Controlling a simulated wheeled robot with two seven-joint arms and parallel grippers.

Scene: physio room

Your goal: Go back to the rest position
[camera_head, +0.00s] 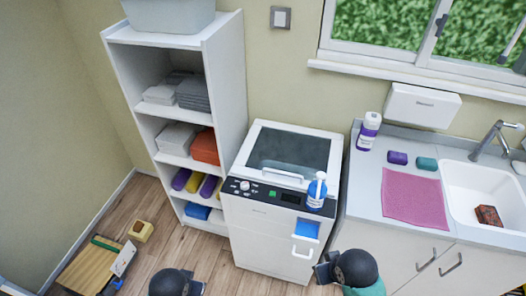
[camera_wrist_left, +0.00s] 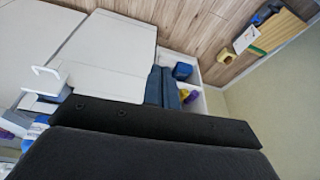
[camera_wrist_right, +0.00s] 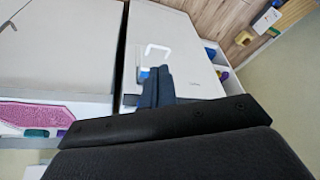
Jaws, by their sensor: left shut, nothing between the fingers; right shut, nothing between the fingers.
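My left gripper is shut and empty; its dark fingers (camera_wrist_left: 163,87) lie together in the left wrist view, above the floor side of the white cabinet. In the head view my right arm shows at the bottom, in front of the machine and the counter cabinet. Whether either gripper touches anything is not clear.
The machine bears a spray bottle (camera_head: 317,190) and has a white handle on its front. A white shelf (camera_head: 227,75) with towels and rolls stands left. The counter (camera_head: 362,190) at right holds a pink cloth (camera_head: 413,198) and sink (camera_head: 473,182). A wooden step (camera_head: 92,268) lies on the floor.

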